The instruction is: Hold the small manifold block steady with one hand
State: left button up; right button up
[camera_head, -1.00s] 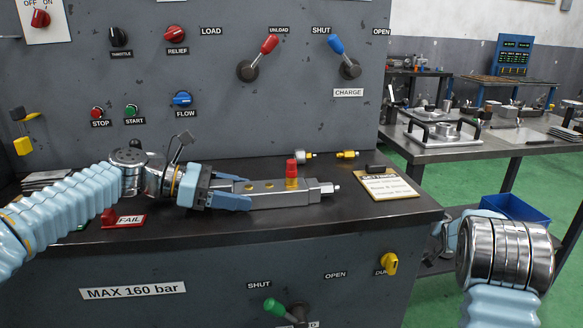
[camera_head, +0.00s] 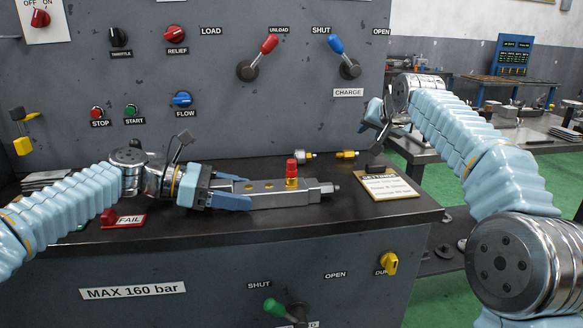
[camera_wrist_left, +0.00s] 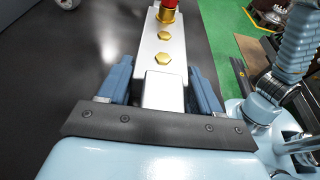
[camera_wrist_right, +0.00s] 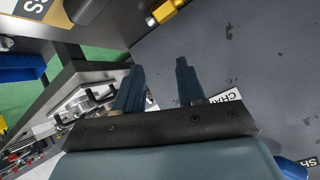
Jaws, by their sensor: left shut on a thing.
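The small manifold block (camera_head: 270,197) is a silver bar lying on the dark bench top, with brass plugs and a red-capped brass fitting (camera_head: 291,173) on top. My left gripper (camera_head: 240,192) is shut on its left end, one blue finger along each side. In the left wrist view the block (camera_wrist_left: 165,60) runs away from between the fingers (camera_wrist_left: 160,85). My right gripper (camera_head: 372,115) is raised in front of the panel near the CHARGE label, right of the block. In the right wrist view its fingers (camera_wrist_right: 158,85) are apart with nothing between them.
The panel carries a red UNLOAD lever (camera_head: 269,44) and a blue lever (camera_head: 336,43) near my right gripper. A red FAIL tag (camera_head: 130,220) lies at left.

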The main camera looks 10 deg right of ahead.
jog(key=s+a+r+n+g+y, duration=0.3)
jog(key=s+a+n, duration=0.35)
jog(key=a, duration=0.65)
jog(key=n+g, duration=0.3)
jog(key=n, duration=0.2)
send_near(294, 162)
jog(key=f, duration=0.1)
jog(key=x, duration=0.9)
jog(key=shift+w, duration=0.25)
jog(key=shift+r, duration=0.1)
grip_shut()
